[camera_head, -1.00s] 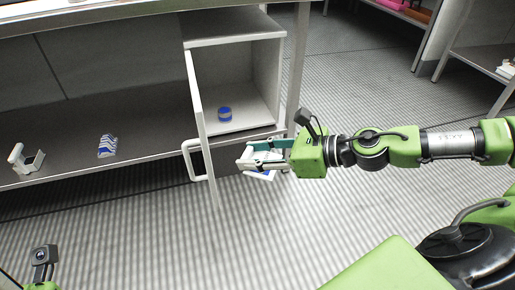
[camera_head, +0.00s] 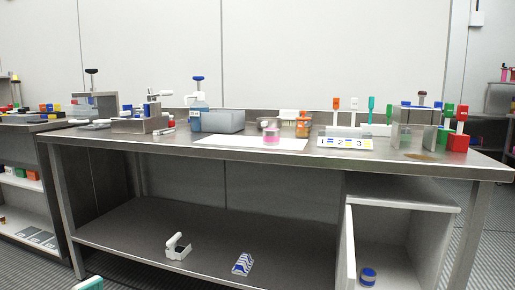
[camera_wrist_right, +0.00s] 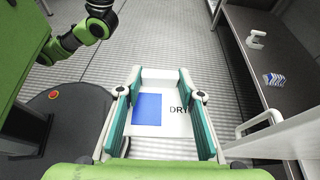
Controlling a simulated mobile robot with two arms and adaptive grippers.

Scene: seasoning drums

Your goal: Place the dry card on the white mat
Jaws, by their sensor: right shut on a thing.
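The dry card (camera_wrist_right: 148,108) is white with a blue square and the letters "DRY". It shows in the right wrist view between the teal fingers of my right gripper (camera_wrist_right: 160,76), which is shut on it. The right gripper and card are outside the head view. The white mat (camera_head: 230,141) lies flat on the bench top in the head view, with a pink-and-white container (camera_head: 271,138) on it. A teal tip, apparently of my left gripper (camera_head: 90,284), just enters at the bottom left; its jaws are cut off.
The metal bench (camera_head: 290,155) carries a blue-grey box (camera_head: 222,121), a numbered card (camera_head: 345,143) and a metal stand (camera_head: 414,130). Below, an open cabinet (camera_head: 410,200) holds a blue-banded jar (camera_head: 368,276). Its door (camera_head: 348,250) juts out. The mat's front left is clear.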

